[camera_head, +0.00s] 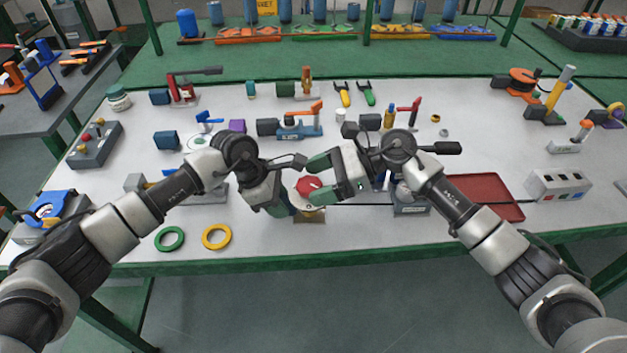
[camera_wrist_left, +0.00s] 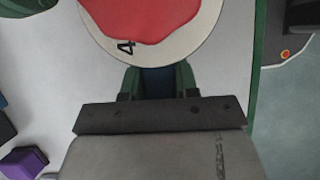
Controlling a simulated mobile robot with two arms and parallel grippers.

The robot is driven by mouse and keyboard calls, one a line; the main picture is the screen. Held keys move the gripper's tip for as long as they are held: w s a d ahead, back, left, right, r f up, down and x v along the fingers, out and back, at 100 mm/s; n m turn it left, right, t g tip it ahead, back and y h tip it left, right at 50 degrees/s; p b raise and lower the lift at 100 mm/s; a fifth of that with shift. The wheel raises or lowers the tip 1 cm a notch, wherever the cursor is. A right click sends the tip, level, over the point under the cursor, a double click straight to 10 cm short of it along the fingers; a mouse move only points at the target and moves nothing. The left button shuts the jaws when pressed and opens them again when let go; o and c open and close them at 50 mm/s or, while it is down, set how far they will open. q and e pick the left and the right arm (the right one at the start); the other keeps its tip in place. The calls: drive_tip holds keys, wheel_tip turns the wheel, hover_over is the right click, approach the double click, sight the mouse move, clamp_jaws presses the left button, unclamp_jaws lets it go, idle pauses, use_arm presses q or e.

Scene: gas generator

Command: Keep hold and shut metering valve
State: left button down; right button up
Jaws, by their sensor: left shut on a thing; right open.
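The metering valve shows as a red knob (camera_head: 309,187) on a pale round dial near the front middle of the table. In the left wrist view the red knob (camera_wrist_left: 150,12) is large, and the pale dial rim (camera_wrist_left: 124,62) bears a "4". My left gripper (camera_head: 287,207) is shut on the valve's body below the dial; its green fingers (camera_wrist_left: 158,82) flank a dark blue part. Most of the grip is hidden by the dial. My right gripper (camera_head: 328,178) is open beside the red knob, its green fingers spread at the knob's right; I cannot tell whether they touch it.
A green ring (camera_head: 170,239) and a yellow ring (camera_head: 217,237) lie at the front left. A red tray (camera_head: 486,197) lies at the right, near a white socket box (camera_head: 558,186). A blue valve with an orange lever (camera_head: 298,128) stands behind my grippers.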

drive_tip(key=shift+a+f, duration=0.2)
drive_tip(key=shift+a, duration=0.3)
drive_tip(key=c, duration=0.9)
